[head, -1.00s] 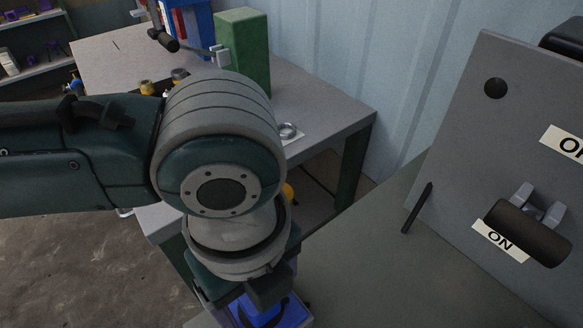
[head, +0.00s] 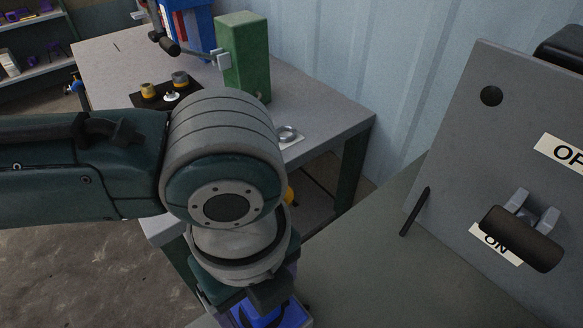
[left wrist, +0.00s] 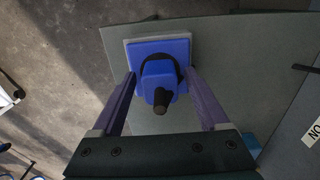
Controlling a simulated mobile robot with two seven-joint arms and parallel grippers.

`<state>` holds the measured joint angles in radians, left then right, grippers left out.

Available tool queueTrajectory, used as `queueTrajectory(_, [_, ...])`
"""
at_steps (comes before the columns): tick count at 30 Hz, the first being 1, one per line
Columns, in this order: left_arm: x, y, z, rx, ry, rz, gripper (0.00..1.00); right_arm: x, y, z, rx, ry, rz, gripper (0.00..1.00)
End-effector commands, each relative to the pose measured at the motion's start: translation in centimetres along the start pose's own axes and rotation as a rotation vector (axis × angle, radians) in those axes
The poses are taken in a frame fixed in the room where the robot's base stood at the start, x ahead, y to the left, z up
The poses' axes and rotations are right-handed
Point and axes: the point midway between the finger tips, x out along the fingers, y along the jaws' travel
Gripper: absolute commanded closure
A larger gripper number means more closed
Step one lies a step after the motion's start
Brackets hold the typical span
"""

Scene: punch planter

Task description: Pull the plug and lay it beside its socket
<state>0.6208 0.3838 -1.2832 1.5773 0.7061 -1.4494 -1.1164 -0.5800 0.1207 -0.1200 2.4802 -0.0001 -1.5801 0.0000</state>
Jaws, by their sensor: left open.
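The blue plug (left wrist: 158,82), with a dark stub pointing out of it, sits in its socket on a square blue plate (left wrist: 181,48) with a pale border. A dark ring shows around the plug. My left gripper (left wrist: 160,74) is open, with one purple finger on each side of the plug. I cannot tell whether either finger touches it. In the head view, part of the blue socket (head: 292,316) shows at the bottom edge, mostly hidden under my left wrist. My right gripper is in neither view.
A grey panel with a dark-handled lever (head: 522,238) and ON label stands at the right. The bench behind holds a green block (head: 245,58) and a metal ring (head: 286,133). The green-grey surface (head: 350,262) between is clear.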

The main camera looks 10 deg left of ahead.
Motion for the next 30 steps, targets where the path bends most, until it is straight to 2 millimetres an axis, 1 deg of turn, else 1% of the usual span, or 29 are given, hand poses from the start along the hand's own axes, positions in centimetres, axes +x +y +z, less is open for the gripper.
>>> queueTrajectory(6, [0.03, -0.01, -0.03, 0.001, 0.0, 0.0, 0.24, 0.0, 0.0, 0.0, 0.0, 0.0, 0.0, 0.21])
queueTrajectory(26, [0.01, -0.02, -0.03, 0.001, 0.001, -0.001, 0.98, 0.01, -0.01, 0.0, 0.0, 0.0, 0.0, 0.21])
queueTrajectory(27, [0.01, -0.02, -0.03, 0.001, 0.001, -0.001, 1.0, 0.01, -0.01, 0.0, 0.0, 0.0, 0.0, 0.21])
queueTrajectory(30, [0.0, -0.02, -0.03, 0.001, 0.001, -0.001, 1.0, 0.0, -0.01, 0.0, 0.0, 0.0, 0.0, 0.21])
